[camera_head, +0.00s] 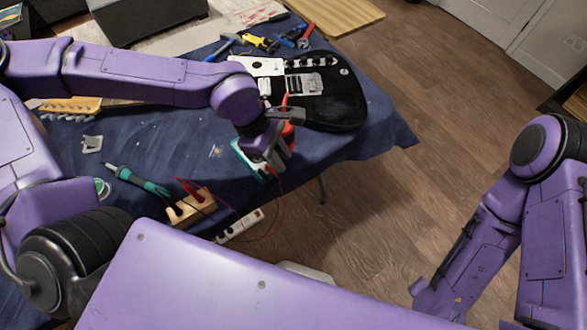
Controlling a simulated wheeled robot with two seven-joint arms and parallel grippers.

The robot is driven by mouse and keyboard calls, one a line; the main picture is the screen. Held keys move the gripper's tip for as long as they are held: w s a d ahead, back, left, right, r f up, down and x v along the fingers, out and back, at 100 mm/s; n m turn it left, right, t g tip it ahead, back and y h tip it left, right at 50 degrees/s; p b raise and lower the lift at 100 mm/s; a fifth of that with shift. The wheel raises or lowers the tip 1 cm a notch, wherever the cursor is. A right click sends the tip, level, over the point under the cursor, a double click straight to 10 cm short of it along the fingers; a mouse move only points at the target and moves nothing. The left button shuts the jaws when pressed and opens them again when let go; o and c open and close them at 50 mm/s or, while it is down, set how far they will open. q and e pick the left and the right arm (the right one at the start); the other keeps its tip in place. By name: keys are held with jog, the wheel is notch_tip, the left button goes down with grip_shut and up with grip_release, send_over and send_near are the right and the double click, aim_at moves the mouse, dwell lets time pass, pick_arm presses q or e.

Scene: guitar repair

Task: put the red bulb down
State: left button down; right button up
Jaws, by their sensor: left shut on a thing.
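The red bulb (289,138) shows at my left gripper (280,148), near the front edge of the blue-covered table, just below the black guitar body. A thin red tip (284,100) rises above the gripper. The gripper is shut on the bulb, and its wrist and fingers hide much of it. I cannot tell whether the bulb touches the cloth. My right arm reaches down at the right, over the floor; its gripper fingers are not visible.
The black guitar body (335,100) lies behind the gripper. A teal-edged device (245,158) is beside the gripper. A wooden block (192,207), a green-handled tool (140,181) and a power strip (240,225) are to the left. Bare blue cloth (380,135) shows at the right.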

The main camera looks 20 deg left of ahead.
pick_arm(q)
jog(key=w+f, duration=0.1)
jog(key=w+d+f, duration=0.1)
jog(key=f, duration=0.1)
jog(key=w+d+f, duration=0.1)
jog(key=shift+w+f, duration=0.25)
jog(key=shift+f, duration=0.15)
notch_tip(320, 180, down, 3)
jog(key=shift+w+f, duration=0.15)
jog(key=c, duration=1)
grip_release()
jog(key=v, duration=1.2)
jog(key=shift+p, duration=0.35)
